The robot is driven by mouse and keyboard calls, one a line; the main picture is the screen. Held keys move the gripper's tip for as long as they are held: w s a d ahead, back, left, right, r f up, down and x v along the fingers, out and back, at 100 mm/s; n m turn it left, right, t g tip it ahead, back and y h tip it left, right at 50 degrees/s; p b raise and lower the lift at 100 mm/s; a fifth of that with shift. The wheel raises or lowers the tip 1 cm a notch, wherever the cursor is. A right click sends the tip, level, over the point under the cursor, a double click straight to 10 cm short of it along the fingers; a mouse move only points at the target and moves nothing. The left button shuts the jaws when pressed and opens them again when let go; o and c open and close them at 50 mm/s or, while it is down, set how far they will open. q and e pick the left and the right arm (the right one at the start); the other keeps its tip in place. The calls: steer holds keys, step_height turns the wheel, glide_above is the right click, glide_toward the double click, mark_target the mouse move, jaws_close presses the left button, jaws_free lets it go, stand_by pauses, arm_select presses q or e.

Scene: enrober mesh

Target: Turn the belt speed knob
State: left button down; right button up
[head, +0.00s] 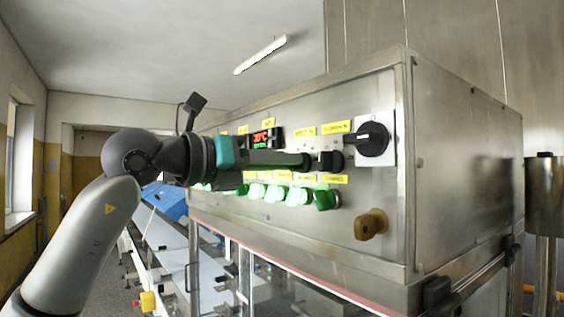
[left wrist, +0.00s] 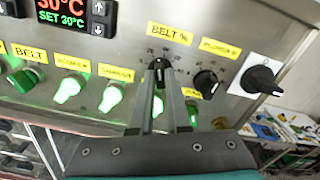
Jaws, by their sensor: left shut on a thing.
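The belt speed knob (left wrist: 160,68) is a small black knob under the yellow "BELT %" label (left wrist: 170,33) on the steel panel. My left gripper (left wrist: 160,78) has its two fingers on either side of the knob and is shut on it. The knob's pointer is hard to read between the fingers. In the head view my left gripper (head: 304,161) reaches the panel from the left, and its fingertips hide the belt knob. My right gripper is not in view.
A larger black rotary switch (head: 372,139) is further right. Several green-lit switches (head: 299,196) lie just below my fingers. A brass-coloured knob (head: 371,224) sticks out lower down.

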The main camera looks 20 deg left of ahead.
arm_select(q)
steer(key=c, duration=0.9)
jaws_free()
steer(key=shift+s+a, duration=0.1)
steer(key=b+v, duration=0.4)
steer(key=v, duration=1.1)
